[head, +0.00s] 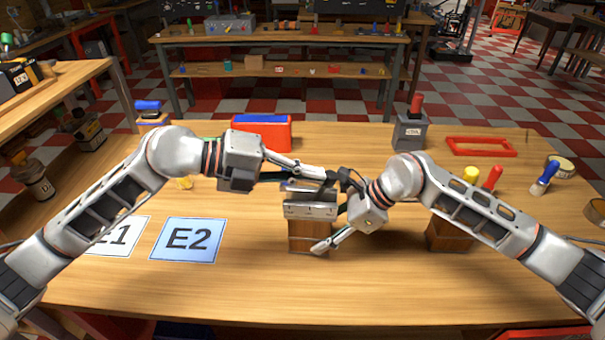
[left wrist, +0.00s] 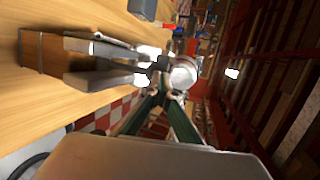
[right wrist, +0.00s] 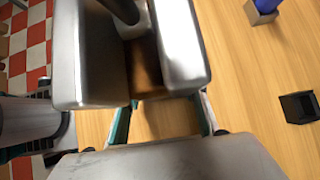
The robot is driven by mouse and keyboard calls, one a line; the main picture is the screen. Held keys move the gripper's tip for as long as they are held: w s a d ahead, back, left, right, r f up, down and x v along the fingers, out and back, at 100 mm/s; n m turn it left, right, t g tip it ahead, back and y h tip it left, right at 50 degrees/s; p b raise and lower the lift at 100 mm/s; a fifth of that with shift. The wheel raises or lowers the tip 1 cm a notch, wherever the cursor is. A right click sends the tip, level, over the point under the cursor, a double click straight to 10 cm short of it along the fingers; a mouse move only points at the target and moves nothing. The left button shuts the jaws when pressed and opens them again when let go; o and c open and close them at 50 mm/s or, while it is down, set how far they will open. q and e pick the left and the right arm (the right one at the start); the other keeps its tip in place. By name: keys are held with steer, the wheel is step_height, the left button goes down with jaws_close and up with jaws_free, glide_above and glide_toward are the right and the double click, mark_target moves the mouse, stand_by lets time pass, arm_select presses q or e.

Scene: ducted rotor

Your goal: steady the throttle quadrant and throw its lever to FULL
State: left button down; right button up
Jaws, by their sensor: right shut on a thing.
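The throttle quadrant (head: 310,210) stands in the middle of the table, with metal side plates over a wooden base. It shows at the upper left of the left wrist view (left wrist: 85,62), and its metal plates fill the top of the right wrist view (right wrist: 88,55). A dark lever (right wrist: 122,10) shows between the plates there; its setting is not readable. My right gripper (head: 335,212) is shut on the quadrant from the right side. My left gripper (head: 333,179) is beside the quadrant's top, its fingers converging and empty in the left wrist view (left wrist: 158,93).
Cards E1 (head: 112,237) and E2 (head: 188,240) lie left of the quadrant. A red box (head: 262,135), a grey block with a red handle (head: 411,130) and a red frame (head: 481,147) stand behind. The front table strip is clear.

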arm_select(q)
steer(key=shift+s+d, duration=0.1)
steer(key=shift+d, duration=0.5)
arm_select(e)
steer(key=shift+s, duration=0.1)
steer(key=shift+a, duration=0.1)
arm_select(q)
steer(key=shift+a+f, duration=0.1)
steer(key=s+a+r, duration=0.1)
steer(key=a+r, duration=0.2)
steer(key=a, duration=0.3)
steer(key=s+a+r+y, duration=0.1)
steer(key=s+a+r, duration=0.1)
steer(key=a, duration=0.5)
steer(key=shift+r, duration=0.55)
steer(key=x, duration=1.3)
steer(key=shift+s+d+f, duration=0.1)
steer(key=shift+d+f, duration=0.1)
steer(key=shift+d, duration=0.15)
